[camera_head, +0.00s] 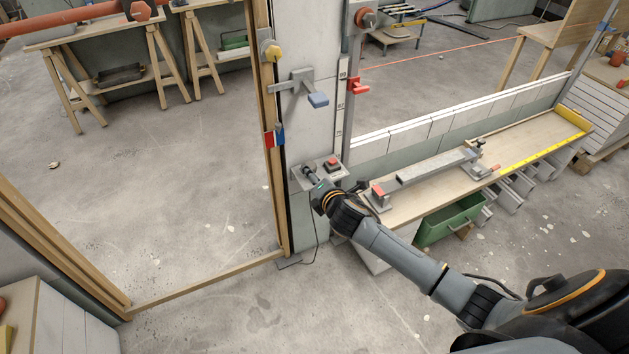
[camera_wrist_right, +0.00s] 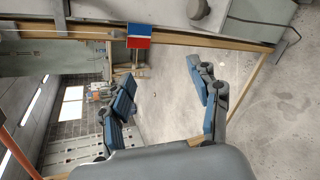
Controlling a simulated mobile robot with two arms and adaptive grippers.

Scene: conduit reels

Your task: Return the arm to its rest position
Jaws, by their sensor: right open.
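My right arm (camera_head: 400,250) reaches in from the lower right in the head view. Its gripper (camera_head: 311,176) is at the white post, close in the picture to a grey box with a red button (camera_head: 332,163). Whether it touches the box or post cannot be told. In the right wrist view my right gripper (camera_wrist_right: 162,75) has its two blue-padded fingers spread wide, with nothing between them but a view of floor and room. My left gripper is not in view.
A wooden door frame (camera_head: 273,150) stands left of the post, bearing a red-and-blue marker (camera_wrist_right: 139,37).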

